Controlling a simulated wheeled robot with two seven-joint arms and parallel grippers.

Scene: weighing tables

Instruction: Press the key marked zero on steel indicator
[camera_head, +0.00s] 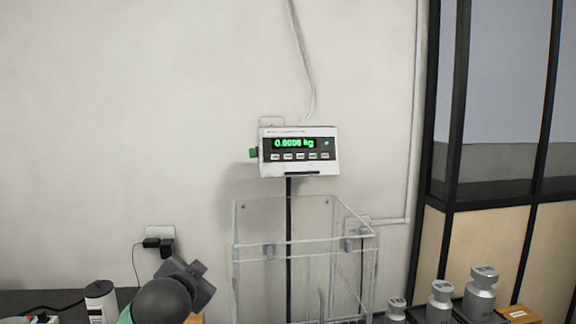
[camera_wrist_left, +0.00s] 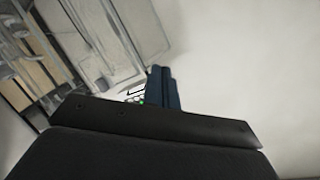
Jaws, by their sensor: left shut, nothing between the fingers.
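The indicator (camera_head: 299,167) is a pale box with a black display panel, mounted on a dark post against the wall in the head view. Its green digits read about 0.000 kg, the last digit unclear. A row of several small pale keys (camera_head: 300,156) runs under the display; their markings are too small to read. My left gripper (camera_head: 196,275) is low and left of the indicator, well apart from it. In the left wrist view its fingers (camera_wrist_left: 165,88) are together and empty, and they partly hide the indicator (camera_wrist_left: 134,93). My right gripper is not in view.
A clear open-topped enclosure (camera_head: 305,240) stands below the indicator. Several steel weights (camera_head: 440,296) stand at the lower right. A white bottle (camera_head: 100,300) and a wall socket with a black plug (camera_head: 158,243) are at the left. The wall left of the indicator is clear.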

